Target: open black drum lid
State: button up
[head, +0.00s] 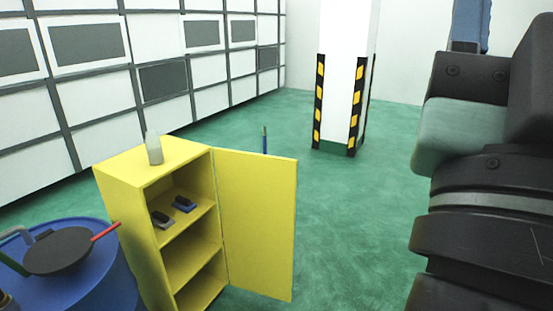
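The black lid (58,251) is a dark round disc at the lower left in the head view. It lies on top of a blue drum (108,289), which the left and bottom picture edges cut off. The lid looks down on the drum, and I see no clear gap under it. A red bar (105,231) sticks out at its right edge and a green bar (12,264) at its left. A grey bent piece (17,234) is behind the lid.
A yellow cabinet (130,207) stands close to the drum's right, its door (256,224) open. A bottle (154,150) stands on it; small dark items are on its upper shelf. A white pillar (345,70) with striped guards stands behind. The green floor (360,220) between is clear.

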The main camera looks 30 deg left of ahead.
aim_at(57, 251)
jog(key=k+u, duration=0.1)
jog(key=u, duration=1.9)
